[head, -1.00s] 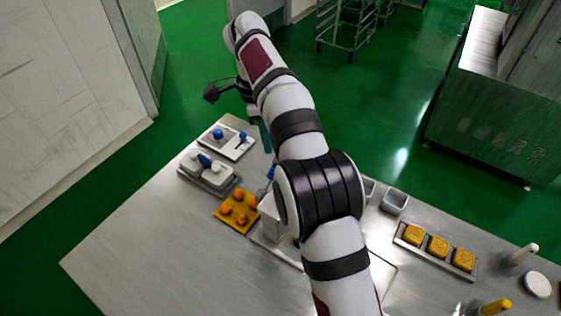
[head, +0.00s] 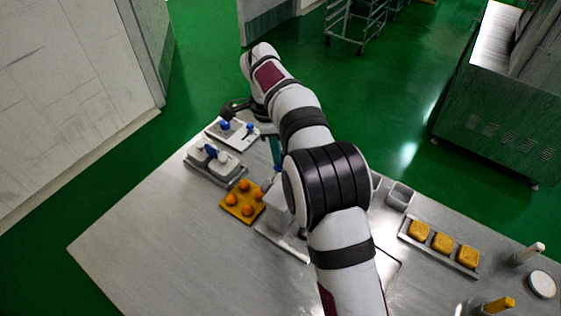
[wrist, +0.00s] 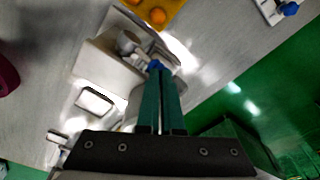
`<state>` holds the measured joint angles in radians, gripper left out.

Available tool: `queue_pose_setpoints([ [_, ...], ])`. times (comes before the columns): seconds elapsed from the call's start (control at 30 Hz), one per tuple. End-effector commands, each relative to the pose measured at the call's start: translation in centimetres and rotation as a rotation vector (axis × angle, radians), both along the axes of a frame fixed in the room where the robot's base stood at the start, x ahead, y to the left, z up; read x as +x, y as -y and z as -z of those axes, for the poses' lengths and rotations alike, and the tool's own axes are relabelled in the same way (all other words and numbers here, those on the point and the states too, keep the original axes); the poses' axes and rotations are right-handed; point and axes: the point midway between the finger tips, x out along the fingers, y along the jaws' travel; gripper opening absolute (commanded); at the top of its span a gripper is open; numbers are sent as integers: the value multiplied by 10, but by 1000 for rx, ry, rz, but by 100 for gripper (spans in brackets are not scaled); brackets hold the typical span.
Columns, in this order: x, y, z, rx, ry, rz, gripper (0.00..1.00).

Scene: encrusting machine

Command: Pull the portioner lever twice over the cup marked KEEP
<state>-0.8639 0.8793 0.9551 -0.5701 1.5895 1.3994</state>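The portioner is a pale box-shaped machine (head: 282,205) on the table, partly hidden behind my arm. Its lever has a blue knob (wrist: 155,65), which shows in the wrist view right at my fingertips. My gripper (wrist: 160,76) has two teal fingers with only a narrow gap between them. I cannot tell whether they are closed on the knob. In the head view, my fingers (head: 275,150) point down just above the lever. A small grey square cup (head: 400,195) stands right of my arm, with another (head: 376,182) partly hidden behind it. No KEEP mark is readable.
An orange tray with several orange balls (head: 243,219) lies left of the portioner. A tray of yellow cakes (head: 468,269) lies right. The table's front left (head: 150,245) is clear.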

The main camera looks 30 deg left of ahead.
Motion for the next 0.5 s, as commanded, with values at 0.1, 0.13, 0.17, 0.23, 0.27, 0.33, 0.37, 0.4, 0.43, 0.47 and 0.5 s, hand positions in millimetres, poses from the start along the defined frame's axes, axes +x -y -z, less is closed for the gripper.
queue_pose_setpoints([
  [0.1, -1, 1, 4, -3, -4, 1, 0],
  [0.13, 0, 1, 5, -2, -3, 1, 0],
  [0.17, 0, 1, 5, -2, -3, 1, 0],
  [0.23, -1, 1, 5, -3, -4, 1, 0],
  [0.27, -1, 1, 5, -3, -4, 1, 0],
  [0.33, -1, 1, 5, -3, -4, 1, 0],
  [0.37, -1, 1, 5, -3, -4, 2, 0],
  [0.4, -1, 1, 6, -3, -5, 2, 0],
  [0.43, -1, 1, 7, -3, -5, 2, 0],
  [0.47, -1, 1, 10, -3, -5, 2, 0],
  [0.5, -1, 1, 14, -4, -6, 3, 0],
])
